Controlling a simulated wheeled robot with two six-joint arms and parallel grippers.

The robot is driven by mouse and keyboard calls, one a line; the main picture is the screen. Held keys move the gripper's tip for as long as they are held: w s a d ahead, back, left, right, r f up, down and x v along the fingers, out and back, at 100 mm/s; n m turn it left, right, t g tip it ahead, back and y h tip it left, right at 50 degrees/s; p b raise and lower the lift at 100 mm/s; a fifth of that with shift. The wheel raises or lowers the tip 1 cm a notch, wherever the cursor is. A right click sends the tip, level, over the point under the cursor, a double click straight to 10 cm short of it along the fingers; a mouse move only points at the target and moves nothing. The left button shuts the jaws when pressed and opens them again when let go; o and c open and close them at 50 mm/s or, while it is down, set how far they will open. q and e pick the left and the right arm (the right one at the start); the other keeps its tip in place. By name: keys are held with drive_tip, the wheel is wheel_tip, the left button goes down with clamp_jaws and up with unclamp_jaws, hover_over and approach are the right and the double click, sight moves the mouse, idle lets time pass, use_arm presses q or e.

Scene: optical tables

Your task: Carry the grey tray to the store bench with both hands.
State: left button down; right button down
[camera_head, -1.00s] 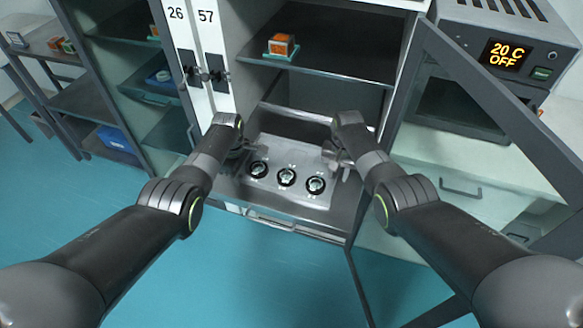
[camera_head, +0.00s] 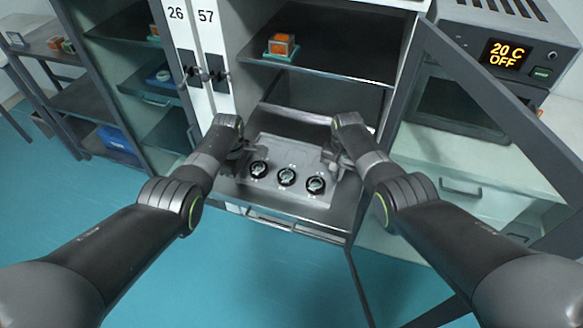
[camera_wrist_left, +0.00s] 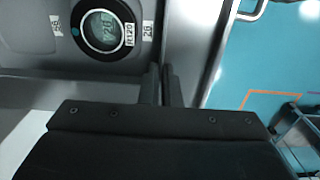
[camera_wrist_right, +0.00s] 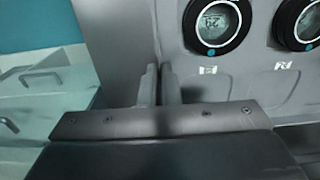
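The grey tray (camera_head: 302,199) sits on the lower shelf of the open cabinet, with three round black-rimmed dials in it. My left gripper (camera_head: 240,152) is at the tray's left side and my right gripper (camera_head: 330,154) at its right side. In the left wrist view the fingers (camera_wrist_left: 161,85) are close together at the tray's edge, beside one dial. In the right wrist view the fingers (camera_wrist_right: 157,84) are also close together on the tray's side wall, with two dials beyond. Both look shut on the tray; the exact contact is partly hidden.
A side table (camera_head: 45,50) stands at far left. Blue floor (camera_head: 250,270) in front is clear.

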use_arm(q)
drive_tip(key=shift+r, duration=0.1)
use_arm(e)
drive_tip(key=shift+r, duration=0.1)
